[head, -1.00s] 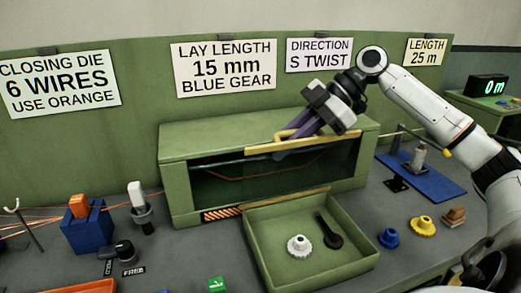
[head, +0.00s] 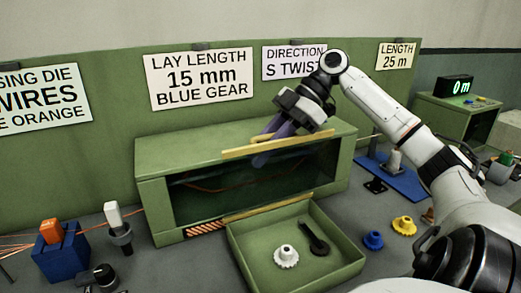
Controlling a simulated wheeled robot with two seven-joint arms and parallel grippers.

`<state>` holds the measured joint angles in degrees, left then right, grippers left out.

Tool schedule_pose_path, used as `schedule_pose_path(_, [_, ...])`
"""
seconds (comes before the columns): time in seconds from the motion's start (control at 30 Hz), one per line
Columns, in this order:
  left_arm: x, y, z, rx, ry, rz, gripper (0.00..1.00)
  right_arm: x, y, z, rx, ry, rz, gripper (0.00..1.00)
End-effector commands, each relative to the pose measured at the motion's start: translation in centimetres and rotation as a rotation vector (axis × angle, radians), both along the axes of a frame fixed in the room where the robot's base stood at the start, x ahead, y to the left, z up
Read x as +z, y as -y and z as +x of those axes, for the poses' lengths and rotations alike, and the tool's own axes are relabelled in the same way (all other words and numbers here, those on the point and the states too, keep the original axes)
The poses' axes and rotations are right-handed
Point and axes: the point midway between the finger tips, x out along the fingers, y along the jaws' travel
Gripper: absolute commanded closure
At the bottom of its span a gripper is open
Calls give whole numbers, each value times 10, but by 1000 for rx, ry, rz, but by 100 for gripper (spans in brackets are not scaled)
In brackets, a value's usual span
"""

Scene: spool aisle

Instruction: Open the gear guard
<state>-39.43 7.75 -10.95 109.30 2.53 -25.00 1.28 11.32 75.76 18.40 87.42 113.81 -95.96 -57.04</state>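The gear guard (head: 205,190) is the dark see-through front of a green housing (head: 165,152). A yellow bar (head: 310,139) with a loop handle (head: 263,138) runs along the housing's top front edge. The see-through panel seems to cover the front, but its exact position is hard to tell. My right gripper (head: 266,150) points down at the handle. Its purple fingers overlap the loop and pass down past the bar; whether they are closed on it is unclear. My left gripper is out of view.
A green tray (head: 239,258) in front of the housing holds a white gear (head: 286,256) and a black crank-like part (head: 314,237). Blue (head: 373,240) and yellow (head: 404,225) gears lie to its right. A blue block with an orange piece (head: 52,250) stands at left.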

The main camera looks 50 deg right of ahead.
Motion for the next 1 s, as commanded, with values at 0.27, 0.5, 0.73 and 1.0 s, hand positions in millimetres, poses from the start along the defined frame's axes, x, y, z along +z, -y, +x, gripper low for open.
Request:
schedule_pose_path(0.27, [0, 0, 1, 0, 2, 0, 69, 4, 3, -1, -2, 4, 0, 80])
schedule_pose_path(0.5, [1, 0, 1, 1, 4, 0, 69, 34, 28, -15, -4, 7, -2, 80])
schedule_pose_path(0.73, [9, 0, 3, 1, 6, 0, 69, 64, 53, -30, -2, 2, 0, 80])
schedule_pose_path(1.0, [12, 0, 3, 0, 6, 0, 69, 73, 63, -36, 1, 1, 0, 80])
